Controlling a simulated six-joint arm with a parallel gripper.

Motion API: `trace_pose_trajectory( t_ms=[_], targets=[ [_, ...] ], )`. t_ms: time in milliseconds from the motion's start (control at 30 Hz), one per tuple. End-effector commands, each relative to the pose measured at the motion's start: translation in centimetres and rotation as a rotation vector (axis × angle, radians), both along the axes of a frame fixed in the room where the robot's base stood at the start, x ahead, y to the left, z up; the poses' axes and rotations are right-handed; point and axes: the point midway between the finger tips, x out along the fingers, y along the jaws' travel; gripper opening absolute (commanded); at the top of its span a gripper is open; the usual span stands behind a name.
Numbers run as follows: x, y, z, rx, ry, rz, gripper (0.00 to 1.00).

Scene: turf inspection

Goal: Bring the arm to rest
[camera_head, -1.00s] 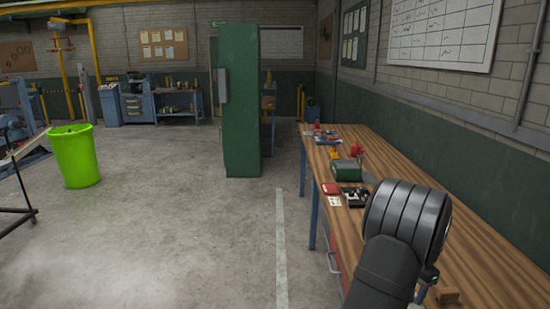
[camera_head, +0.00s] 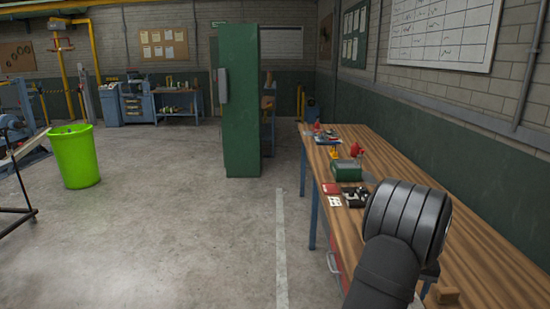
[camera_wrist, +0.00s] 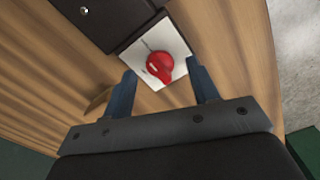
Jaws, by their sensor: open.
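My arm (camera_head: 405,225) reaches over the right side of the wooden workbench in the head view, its dark rounded joint near the camera. This joint hides most of my gripper there. In the wrist view my gripper (camera_wrist: 160,66) is open, with two blue fingers apart and nothing held between them. A red knob (camera_wrist: 158,66) on a white square plate (camera_wrist: 178,40) lies beyond and between the fingertips. I cannot tell whether the fingers touch the plate.
The workbench (camera_head: 480,265) holds a green box (camera_head: 345,171), a red-and-white item (camera_head: 332,189) and a small wooden block (camera_head: 446,295). A green cabinet (camera_head: 242,100) stands beyond it. A bright green bin (camera_head: 76,158) stands left. The floor between is clear.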

Motion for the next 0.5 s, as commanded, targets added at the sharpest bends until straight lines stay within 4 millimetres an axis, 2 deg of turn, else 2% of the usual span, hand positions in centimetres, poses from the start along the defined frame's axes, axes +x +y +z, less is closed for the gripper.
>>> trace_pose_trajectory(
  t_ms=[300,500],
  targets=[
    [0.0,0.0,0.0,0.0,0.0,0.214,0.54],
    [0.0,0.0,0.0,0.0,0.0,0.274,0.54]
  ],
)
